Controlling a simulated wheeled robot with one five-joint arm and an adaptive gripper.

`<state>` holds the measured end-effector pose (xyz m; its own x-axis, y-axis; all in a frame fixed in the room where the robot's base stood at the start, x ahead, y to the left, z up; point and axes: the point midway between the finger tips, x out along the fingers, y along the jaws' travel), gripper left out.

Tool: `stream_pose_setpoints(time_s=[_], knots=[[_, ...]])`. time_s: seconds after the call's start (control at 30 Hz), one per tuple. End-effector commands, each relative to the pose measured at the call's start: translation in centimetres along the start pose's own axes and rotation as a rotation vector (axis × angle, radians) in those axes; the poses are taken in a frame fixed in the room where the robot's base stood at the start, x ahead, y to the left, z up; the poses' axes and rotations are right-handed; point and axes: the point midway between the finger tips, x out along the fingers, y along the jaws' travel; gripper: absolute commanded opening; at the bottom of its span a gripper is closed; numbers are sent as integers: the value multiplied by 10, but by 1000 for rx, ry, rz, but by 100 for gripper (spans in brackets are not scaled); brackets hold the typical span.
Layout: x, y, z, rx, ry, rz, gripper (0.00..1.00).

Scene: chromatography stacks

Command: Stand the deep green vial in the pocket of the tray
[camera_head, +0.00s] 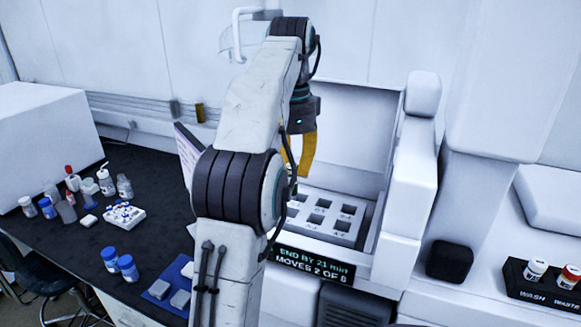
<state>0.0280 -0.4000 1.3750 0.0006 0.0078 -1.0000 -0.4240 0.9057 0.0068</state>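The pale tray (313,205) with several dark square pockets lies inside the white open-fronted bay right of my arm. My gripper (300,172) has yellow fingers pointing down and hangs at the bay, above the left back of the tray in the picture. My arm covers part of the gripper and the tray's left side. I cannot tell whether the fingers are apart or shut on something.
A black display (314,266) sits on the bay's front edge. A white upright housing (412,175) bounds the bay on the right. A black rack (541,288) holds vials at far right. Several bottles and blue-capped jars (128,268) crowd the dark bench (165,190) at left.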

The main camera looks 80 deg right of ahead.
Motion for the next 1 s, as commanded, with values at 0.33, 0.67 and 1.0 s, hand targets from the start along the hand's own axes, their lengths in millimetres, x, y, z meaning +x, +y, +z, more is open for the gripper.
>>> stream_pose_setpoints(time_s=[0.33,0.67,1.0], knots=[[20,0,0,0,0,1,0],[36,0,0,0,0,0,0],[40,0,0,0,1,-1,0]])
